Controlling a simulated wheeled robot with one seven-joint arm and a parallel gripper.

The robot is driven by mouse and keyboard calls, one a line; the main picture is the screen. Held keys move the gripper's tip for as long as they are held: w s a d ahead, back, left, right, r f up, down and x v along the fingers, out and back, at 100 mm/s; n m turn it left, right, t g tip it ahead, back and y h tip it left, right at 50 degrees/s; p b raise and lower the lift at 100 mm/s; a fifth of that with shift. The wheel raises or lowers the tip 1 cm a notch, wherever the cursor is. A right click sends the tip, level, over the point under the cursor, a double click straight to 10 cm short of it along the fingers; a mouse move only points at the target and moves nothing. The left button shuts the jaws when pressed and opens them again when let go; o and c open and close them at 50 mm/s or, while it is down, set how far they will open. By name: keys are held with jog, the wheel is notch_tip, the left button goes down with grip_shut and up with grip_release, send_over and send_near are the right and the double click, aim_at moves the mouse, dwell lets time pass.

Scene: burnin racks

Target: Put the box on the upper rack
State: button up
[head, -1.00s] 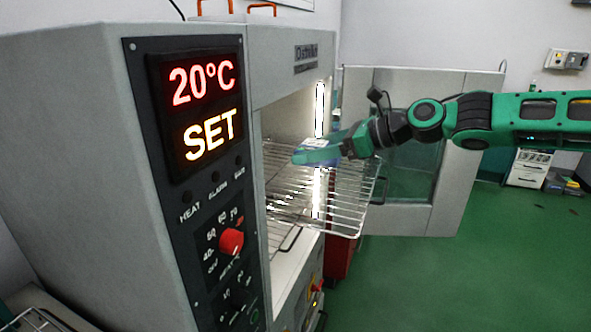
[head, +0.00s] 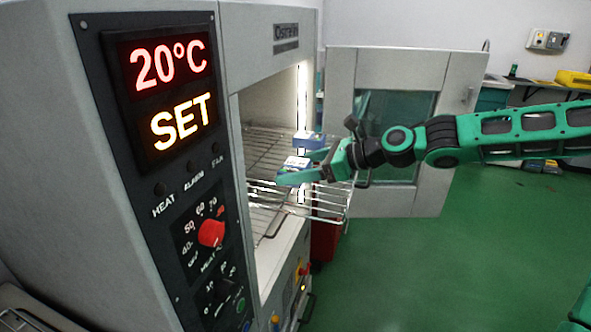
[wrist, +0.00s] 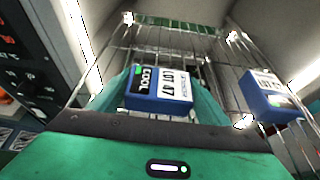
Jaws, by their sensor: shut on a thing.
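My gripper (head: 294,168) is shut on a blue box (head: 296,163) with a white label, at the open front of the chamber. In the wrist view the box (wrist: 158,88) sits between the green fingers, and its label reads COOL and LOT 47. A wire rack (head: 325,207) sticks out of the chamber below the gripper. I cannot tell whether the box touches the rack. A second blue box (head: 308,140) is just behind the gripper; it also shows at the right of the wrist view (wrist: 268,96).
The oven cabinet (head: 60,180) with its lit 20°C SET panel stands at the left. Its door (head: 455,100) is open behind my arm. A red object (head: 325,245) is below the rack. The green floor (head: 440,275) at the right is clear.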

jog(key=o, duration=1.2)
jog(key=v, duration=1.1)
jog(key=shift+w+f, duration=0.1)
jog(key=shift+s+d+r, duration=0.25)
jog(key=shift+d, duration=0.2)
